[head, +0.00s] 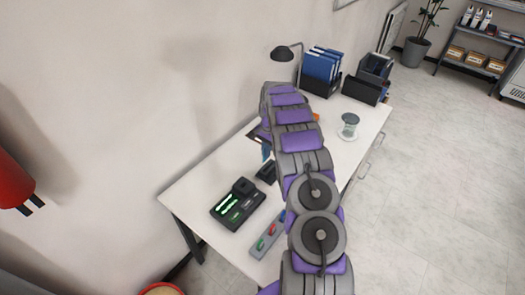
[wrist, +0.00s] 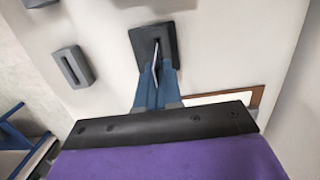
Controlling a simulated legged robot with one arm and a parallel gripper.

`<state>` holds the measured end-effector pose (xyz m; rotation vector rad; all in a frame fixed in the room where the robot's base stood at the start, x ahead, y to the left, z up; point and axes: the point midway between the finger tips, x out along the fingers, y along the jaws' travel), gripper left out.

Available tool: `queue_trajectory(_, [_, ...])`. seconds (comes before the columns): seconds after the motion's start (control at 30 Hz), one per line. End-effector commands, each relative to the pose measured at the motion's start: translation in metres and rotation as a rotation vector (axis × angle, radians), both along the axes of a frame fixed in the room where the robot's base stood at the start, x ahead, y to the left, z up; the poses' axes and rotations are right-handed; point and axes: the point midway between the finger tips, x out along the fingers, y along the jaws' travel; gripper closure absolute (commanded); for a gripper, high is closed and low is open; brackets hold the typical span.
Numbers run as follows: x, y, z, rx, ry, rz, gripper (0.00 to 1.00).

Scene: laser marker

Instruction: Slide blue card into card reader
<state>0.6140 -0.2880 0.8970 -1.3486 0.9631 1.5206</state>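My gripper (wrist: 156,85) points its blue fingers at a black block with a slot, which looks like the card reader (wrist: 165,32). The fingers are close together on a thin card seen edge-on (wrist: 155,66); its edge looks pale and its face is mostly hidden. The card's far end is at the slot; I cannot tell how deep it sits. In the head view, my gripper (head: 266,152) is partly hidden by my arm, with its fingers just above the small black reader (head: 265,173) on the white table.
A grey slotted block (wrist: 72,67) stands left of the reader in the wrist view. In the head view, a black device with green lights (head: 237,204) and a grey button panel (head: 267,238) are nearby. Blue binders (head: 321,64), a lamp (head: 284,53) and a glass jar (head: 349,122) stand farther back.

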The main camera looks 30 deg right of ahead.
Motion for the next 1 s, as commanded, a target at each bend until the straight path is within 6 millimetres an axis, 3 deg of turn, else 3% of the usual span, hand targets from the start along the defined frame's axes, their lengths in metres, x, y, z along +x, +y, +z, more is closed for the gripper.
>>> queue_trajectory(0.5, [0.000, 0.013, -0.040, -0.013, 0.000, 0.001, 1.00])
queue_trajectory(0.67, [-0.001, 0.004, -0.051, -0.004, 0.000, 0.001, 1.00])
queue_trajectory(1.0, [-0.001, 0.000, -0.056, -0.002, 0.003, -0.001, 1.00])
